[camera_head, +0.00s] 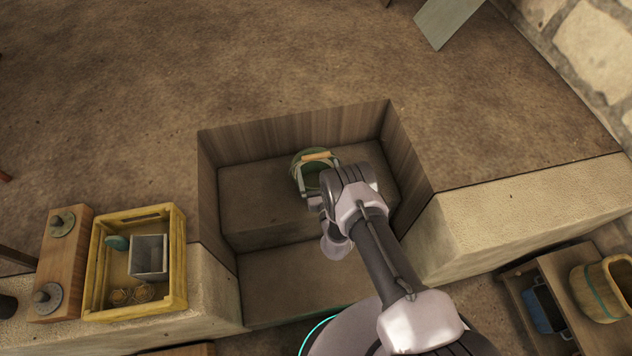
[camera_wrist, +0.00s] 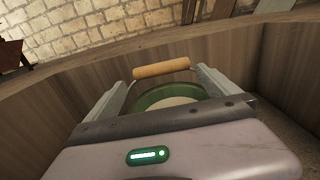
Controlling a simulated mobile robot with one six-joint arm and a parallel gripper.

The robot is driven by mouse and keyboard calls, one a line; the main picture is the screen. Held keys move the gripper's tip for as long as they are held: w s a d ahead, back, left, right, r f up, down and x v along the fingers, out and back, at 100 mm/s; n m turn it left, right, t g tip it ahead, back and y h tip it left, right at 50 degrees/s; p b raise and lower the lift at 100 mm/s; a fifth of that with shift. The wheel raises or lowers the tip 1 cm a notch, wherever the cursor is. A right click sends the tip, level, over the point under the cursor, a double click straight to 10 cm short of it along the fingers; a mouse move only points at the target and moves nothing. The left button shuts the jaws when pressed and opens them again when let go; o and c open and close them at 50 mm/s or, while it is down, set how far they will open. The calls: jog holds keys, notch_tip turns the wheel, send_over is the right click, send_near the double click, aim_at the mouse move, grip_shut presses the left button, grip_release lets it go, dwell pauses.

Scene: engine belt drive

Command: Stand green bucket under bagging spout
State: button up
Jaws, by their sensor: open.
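The green bucket (camera_head: 311,172) stands on the upper step of a wood-lined recess, partly covered by my arm in the head view. Its wooden handle grip (camera_head: 316,156) is raised over the rim. In the wrist view the bucket (camera_wrist: 165,95) shows just past my gripper, with something pale inside, and the handle grip (camera_wrist: 162,69) lies across between the fingertips. My gripper (camera_wrist: 163,80) is open, one finger on each side of the handle grip; I cannot tell whether they touch it. I cannot make out a bagging spout in either view.
Plank walls (camera_head: 290,132) enclose the recess at the back and sides; a lower step (camera_head: 290,285) lies in front. A yellow crate (camera_head: 178,262) and a wooden block with knobs (camera_head: 70,245) stand left. A wooden tub (camera_head: 607,285) and blue container (camera_head: 540,308) sit lower right.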

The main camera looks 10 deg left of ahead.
aim_at(316, 155)
jog(key=b+x, duration=0.2)
jog(key=x, duration=0.3)
jog(key=shift+w+r, duration=0.15)
jog(key=shift+w, duration=0.3)
jog(key=c, duration=1.9)
